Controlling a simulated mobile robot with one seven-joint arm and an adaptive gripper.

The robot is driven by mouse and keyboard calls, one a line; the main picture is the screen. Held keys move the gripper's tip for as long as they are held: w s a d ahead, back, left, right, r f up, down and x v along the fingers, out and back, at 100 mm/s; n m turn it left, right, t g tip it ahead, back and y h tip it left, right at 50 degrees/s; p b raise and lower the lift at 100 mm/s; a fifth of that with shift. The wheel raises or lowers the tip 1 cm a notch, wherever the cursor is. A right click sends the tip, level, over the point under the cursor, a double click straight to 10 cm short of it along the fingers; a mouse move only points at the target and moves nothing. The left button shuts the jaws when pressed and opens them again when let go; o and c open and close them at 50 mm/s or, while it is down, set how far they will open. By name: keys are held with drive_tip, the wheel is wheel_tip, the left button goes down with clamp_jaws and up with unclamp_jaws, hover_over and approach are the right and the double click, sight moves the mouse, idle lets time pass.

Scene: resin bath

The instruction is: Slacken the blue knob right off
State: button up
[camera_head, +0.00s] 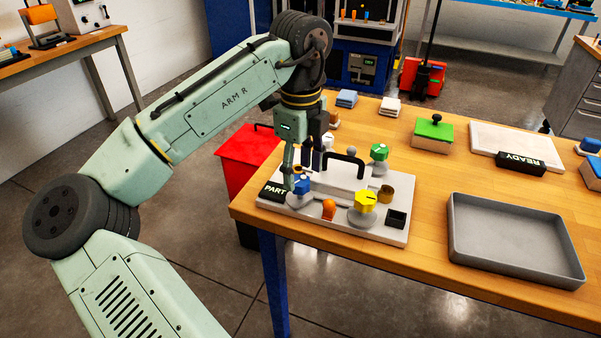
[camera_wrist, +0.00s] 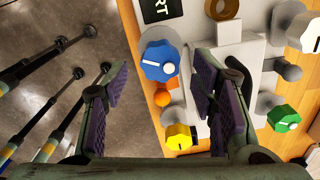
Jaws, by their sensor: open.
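The blue knob (camera_head: 302,187) has a white pointer line and sits on a pale fixture plate (camera_head: 300,216), near its left end beside a black PART label (camera_head: 273,191). In the wrist view the blue knob (camera_wrist: 160,62) shows in the gap beyond the fingertips. My gripper (camera_head: 299,173) is open and empty, pointing down over the knob. In the wrist view its two fingers (camera_wrist: 160,80) stand wide apart, one to each side of the knob's line; I cannot tell if either touches it. The gripper hides part of the plate behind it in the head view.
Close by on the plate are a yellow knob (camera_head: 365,202), a green knob (camera_head: 379,152), an orange piece (camera_head: 328,208) and a black handle (camera_head: 344,161). A grey tray (camera_head: 515,277) stands to the right. A red bin (camera_head: 246,150) stands beside the table's left edge.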

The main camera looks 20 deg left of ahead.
drive_tip(key=shift+f, duration=1.15)
drive_tip(key=shift+c, duration=0.6)
drive_tip(key=c, duration=1)
